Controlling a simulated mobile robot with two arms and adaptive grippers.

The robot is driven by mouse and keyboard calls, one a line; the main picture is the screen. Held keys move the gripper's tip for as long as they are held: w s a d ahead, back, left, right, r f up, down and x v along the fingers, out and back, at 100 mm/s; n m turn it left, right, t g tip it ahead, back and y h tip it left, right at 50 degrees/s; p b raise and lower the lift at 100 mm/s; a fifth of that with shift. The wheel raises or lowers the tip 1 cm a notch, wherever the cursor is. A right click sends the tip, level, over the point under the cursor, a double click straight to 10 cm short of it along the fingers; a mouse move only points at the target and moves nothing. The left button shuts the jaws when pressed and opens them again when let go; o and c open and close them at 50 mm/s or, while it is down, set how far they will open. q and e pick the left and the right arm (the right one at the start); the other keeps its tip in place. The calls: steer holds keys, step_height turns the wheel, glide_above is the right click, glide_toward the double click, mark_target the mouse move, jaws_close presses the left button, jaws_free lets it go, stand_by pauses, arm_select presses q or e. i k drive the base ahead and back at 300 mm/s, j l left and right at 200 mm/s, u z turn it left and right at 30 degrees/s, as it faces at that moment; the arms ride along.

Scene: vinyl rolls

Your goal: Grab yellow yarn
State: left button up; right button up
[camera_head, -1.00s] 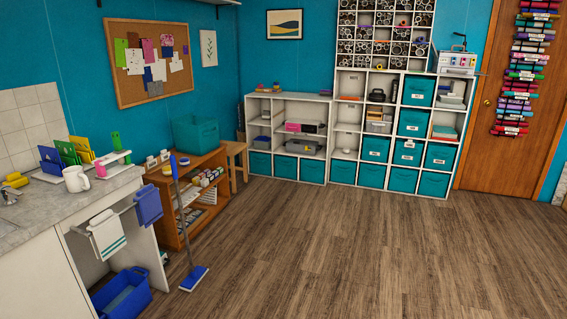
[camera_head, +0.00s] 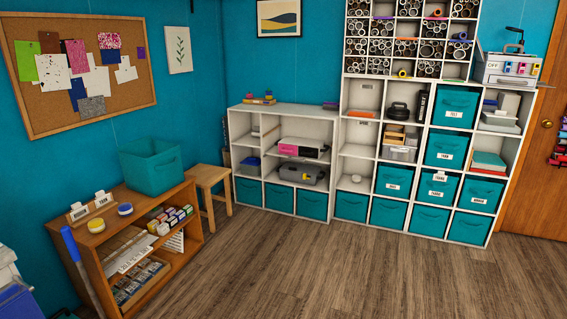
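I cannot clearly make out a yellow yarn. Small yellow spots show at a few places. Two small round yellow, white and blue items, a nearer one (camera_head: 96,226) and a farther one (camera_head: 125,209), sit on the low wooden shelf (camera_head: 100,250) at the left. A small yellow piece (camera_head: 269,94) shows on top of the low white shelf (camera_head: 290,109). A yellow roll end (camera_head: 402,74) shows at the bottom of the tube rack. Neither of my grippers is in view.
A teal bin (camera_head: 152,168) stands on the wooden shelf, with a wooden stool (camera_head: 209,178) beside it. A tall white cube shelf (camera_head: 428,160) with teal bins lines the back wall. A blue handle (camera_head: 78,262) leans at the left. The wooden floor (camera_head: 330,270) is clear.

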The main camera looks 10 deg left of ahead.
mark_target(97, 225)
steer(key=i+j+u, duration=0.25)
steer(key=i+u, duration=0.15)
steer(key=i, duration=0.3)
steer(key=i+u, duration=0.4)
steer(key=i, duration=0.35)
steer(key=i+l+u, duration=0.35)
steer(key=i, duration=0.4)
steer(key=j, duration=0.1)
